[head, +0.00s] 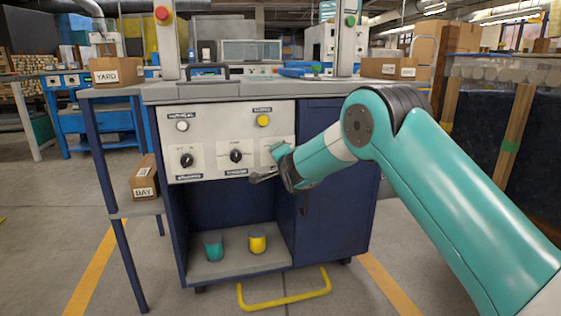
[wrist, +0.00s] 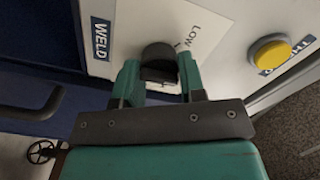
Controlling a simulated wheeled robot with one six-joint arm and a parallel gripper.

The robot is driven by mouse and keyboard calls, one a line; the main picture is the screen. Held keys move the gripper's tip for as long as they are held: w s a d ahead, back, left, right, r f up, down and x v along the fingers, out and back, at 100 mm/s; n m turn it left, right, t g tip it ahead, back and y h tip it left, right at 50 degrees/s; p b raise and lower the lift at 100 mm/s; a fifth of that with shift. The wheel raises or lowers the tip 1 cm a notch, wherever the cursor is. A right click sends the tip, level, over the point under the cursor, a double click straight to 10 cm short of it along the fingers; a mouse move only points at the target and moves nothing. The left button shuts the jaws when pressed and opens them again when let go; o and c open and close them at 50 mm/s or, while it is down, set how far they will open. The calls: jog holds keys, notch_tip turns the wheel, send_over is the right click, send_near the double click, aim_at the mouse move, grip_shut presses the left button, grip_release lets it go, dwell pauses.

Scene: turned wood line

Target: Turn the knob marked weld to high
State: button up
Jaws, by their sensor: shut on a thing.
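The black knob (wrist: 158,53) sits on a white plate beside the blue WELD label (wrist: 98,39) in the wrist view. The word "Low" shows on the plate; the other markings are cut off or hidden. My gripper (wrist: 160,74) has its two teal fingers on either side of this knob and is shut on it. In the head view my gripper (head: 279,155) is at the right end of the control panel (head: 210,128) and covers the knob there. The exact setting of the knob cannot be told.
Two other black knobs, left (head: 186,160) and middle (head: 236,156), are on the panel. A yellow button (wrist: 270,52) is near my gripper. Teal (head: 213,248) and yellow (head: 257,243) cups stand on the shelf below. A yellow rail (head: 284,303) is low in front.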

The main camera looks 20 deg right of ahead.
jog(key=m+b, duration=0.1)
jog(key=m, duration=0.1)
jog(key=m+b, duration=0.1)
jog(key=m, duration=0.1)
jog(key=m+b, duration=0.2)
jog(key=shift+f, duration=0.25)
jog(key=m+b, duration=0.3)
jog(key=m, duration=0.3)
jog(key=shift+m, duration=0.3)
jog(key=o, duration=0.9)
jog(key=shift+r, duration=0.1)
jog(key=shift+s, duration=0.15)
jog(key=s+p, duration=0.2)
jog(key=s, duration=1.5)
jog(key=shift+s, duration=0.1)
